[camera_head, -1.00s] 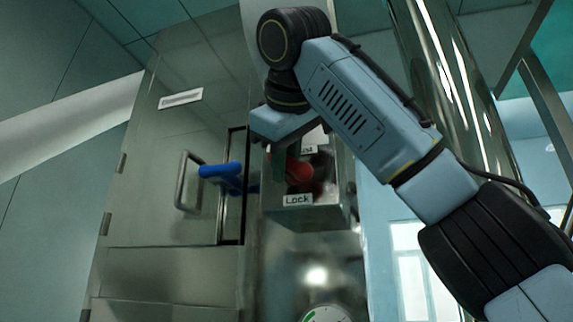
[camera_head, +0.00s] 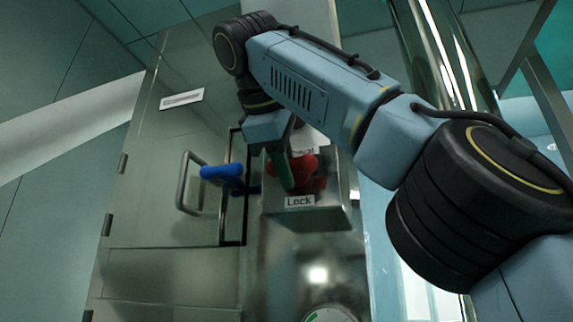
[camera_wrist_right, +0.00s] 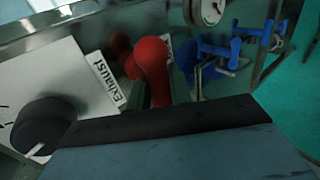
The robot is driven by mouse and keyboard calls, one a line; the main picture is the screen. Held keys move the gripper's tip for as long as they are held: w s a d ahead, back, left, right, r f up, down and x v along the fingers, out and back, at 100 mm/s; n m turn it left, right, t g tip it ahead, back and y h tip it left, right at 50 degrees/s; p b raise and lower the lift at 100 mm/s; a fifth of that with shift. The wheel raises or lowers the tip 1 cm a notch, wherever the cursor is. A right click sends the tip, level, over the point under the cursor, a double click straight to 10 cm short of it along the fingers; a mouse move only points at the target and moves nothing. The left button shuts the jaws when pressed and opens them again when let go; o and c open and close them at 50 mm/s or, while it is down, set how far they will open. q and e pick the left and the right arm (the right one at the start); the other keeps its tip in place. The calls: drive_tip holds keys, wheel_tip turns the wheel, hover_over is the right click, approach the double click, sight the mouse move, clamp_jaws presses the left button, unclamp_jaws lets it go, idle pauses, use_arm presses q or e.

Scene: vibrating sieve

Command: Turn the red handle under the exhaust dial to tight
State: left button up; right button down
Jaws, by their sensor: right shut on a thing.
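The red handle (camera_head: 306,166) is on the metal box, above a white "Lock" label (camera_head: 299,201). My right gripper (camera_head: 284,174) comes down over it from above, tilted, and covers part of it. In the right wrist view the red handle (camera_wrist_right: 153,62) rises between the two fingers of my right gripper (camera_wrist_right: 158,92), which is shut on it. The black exhaust dial (camera_wrist_right: 42,124), with a pale pointer line, is at the left of that view, beside the "Exhaust" label (camera_wrist_right: 105,79). My left gripper is not in view.
A blue handle (camera_head: 222,174) and a metal door pull (camera_head: 187,183) are left of the box. A gauge (camera_head: 330,314) is below. The right wrist view shows several blue handles (camera_wrist_right: 235,46) and a gauge (camera_wrist_right: 207,11).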

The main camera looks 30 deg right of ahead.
idle(0.4)
drive_tip(key=c, duration=1.3)
unclamp_jaws()
